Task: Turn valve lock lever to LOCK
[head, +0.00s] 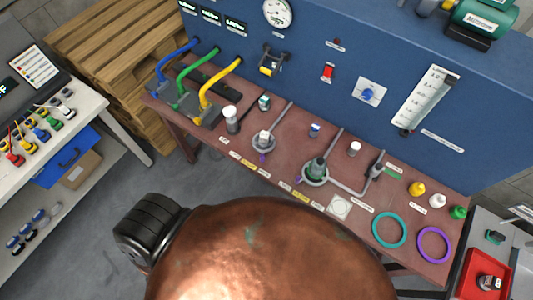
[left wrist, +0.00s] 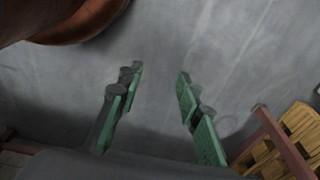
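A small dark fitting with a yellow lever (head: 268,69) is on the blue panel (head: 310,55) in the head view, below the round gauge. It may be the valve lock lever; its LOCK marking is too small to read. A red switch (head: 328,72) and a blue knob (head: 368,94) are farther right on the panel. My left gripper (left wrist: 158,82) is open and empty in the left wrist view, its green-padded fingers apart above grey floor. It does not show in the head view, and neither does my right gripper.
A reddish-brown bench (head: 215,138) runs along the panel, with blue, green and yellow hoses, small bottles and two rings on it. A shelf table (head: 90,108) is at left and wooden pallets (head: 115,50) stand behind it. A red tray (head: 466,284) is at lower right.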

